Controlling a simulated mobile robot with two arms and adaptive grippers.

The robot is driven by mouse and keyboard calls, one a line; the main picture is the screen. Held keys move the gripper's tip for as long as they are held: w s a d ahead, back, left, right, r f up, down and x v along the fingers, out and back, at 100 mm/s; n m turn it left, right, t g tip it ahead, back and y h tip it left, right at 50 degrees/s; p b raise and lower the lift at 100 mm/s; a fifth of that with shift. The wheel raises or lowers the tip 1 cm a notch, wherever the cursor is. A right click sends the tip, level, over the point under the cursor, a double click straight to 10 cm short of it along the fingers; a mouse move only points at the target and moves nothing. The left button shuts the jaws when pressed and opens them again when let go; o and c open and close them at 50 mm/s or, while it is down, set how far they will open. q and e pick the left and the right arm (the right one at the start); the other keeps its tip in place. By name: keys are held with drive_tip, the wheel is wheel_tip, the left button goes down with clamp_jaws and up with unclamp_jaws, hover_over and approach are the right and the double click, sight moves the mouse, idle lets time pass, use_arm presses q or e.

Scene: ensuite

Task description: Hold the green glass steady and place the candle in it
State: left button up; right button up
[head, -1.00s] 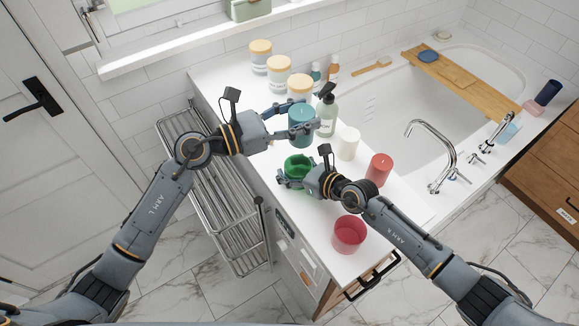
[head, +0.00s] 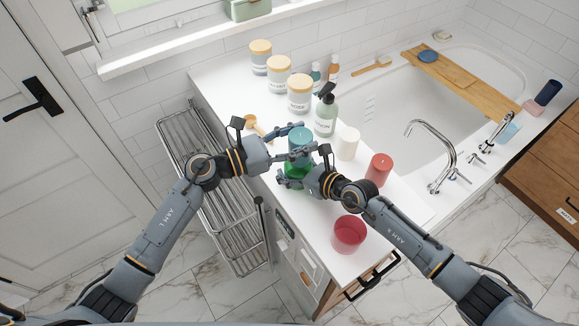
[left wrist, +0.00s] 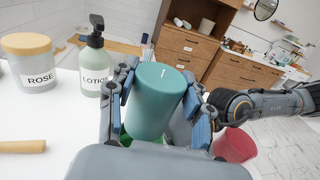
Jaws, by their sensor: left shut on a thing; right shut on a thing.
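The teal candle (head: 301,136) is upright between the fingers of my left gripper (head: 302,143), which is shut on it. The candle also fills the middle of the left wrist view (left wrist: 156,100). The green glass (head: 295,168) stands on the white counter directly below the candle. My right gripper (head: 291,178) is shut around the glass. The candle's lower end overlaps the glass's top in the head view, and fingers hide the rim, so I cannot tell how deep it sits. Slivers of green show beneath the candle in the left wrist view (left wrist: 125,139).
A white candle (head: 347,143), a red candle (head: 379,169) and a pink-red glass (head: 348,235) stand to the right. The lotion bottle (head: 325,119) and lidded jars (head: 300,96) stand behind. A wooden-handled item (head: 256,128) lies left of my left gripper.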

use_arm(q)
drive_tip(key=shift+f, duration=1.7)
drive_tip(key=o, duration=1.4)
drive_tip(key=shift+c, duration=0.2)
drive_tip(key=v, duration=1.2)
use_arm(e)
drive_tip(key=o, duration=1.4)
drive_tip(key=shift+o, duration=0.2)
